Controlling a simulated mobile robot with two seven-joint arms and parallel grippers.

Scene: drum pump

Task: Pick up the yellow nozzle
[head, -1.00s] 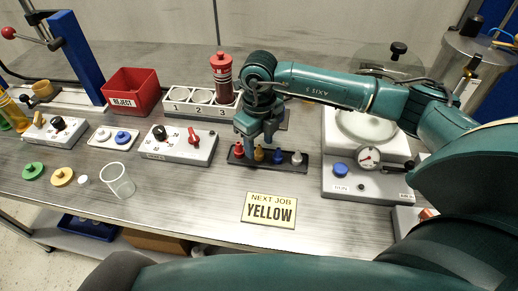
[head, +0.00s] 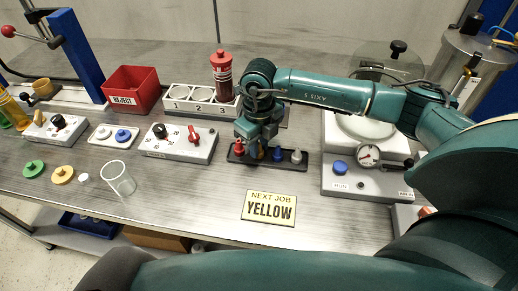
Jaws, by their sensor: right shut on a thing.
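The yellow nozzle (head: 262,154) stands in a dark rack (head: 299,165), mostly hidden behind my right gripper. The rack also holds a red nozzle (head: 239,148), a blue nozzle (head: 277,155) and a silver nozzle (head: 296,157). My right gripper (head: 259,147) points down over the rack and is shut on the yellow nozzle. The fingertips are small and partly merge with the nozzle. A sign (head: 269,208) in front reads "NEXT JOB YELLOW". My left gripper is not in view.
Behind the rack is a numbered white holder (head: 176,105) with a red-capped bottle (head: 222,75) in it. A scale-like unit with a gauge (head: 368,155) stands to the right. The table front is mostly clear.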

